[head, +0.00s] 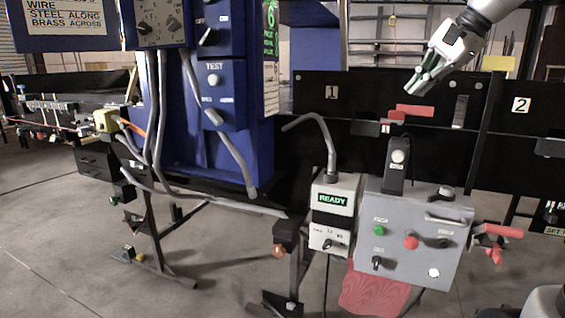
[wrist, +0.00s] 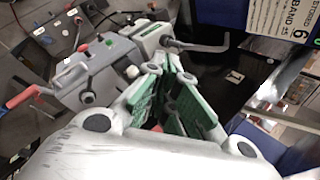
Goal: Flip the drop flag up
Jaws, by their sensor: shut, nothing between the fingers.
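A red flag-like piece (head: 415,110), which I take to be the drop flag, lies nearly flat by a small bracket on the black rail, right of the "1" label. My gripper (head: 412,88) is above it and slightly left, apart from it in the head view. The green-padded fingers also show in the wrist view (wrist: 175,100), angled toward each other and holding nothing. A red lever (wrist: 20,97) shows at the left of the wrist view; I cannot tell whether it is the same piece.
A blue cabinet (head: 220,140) stands left.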

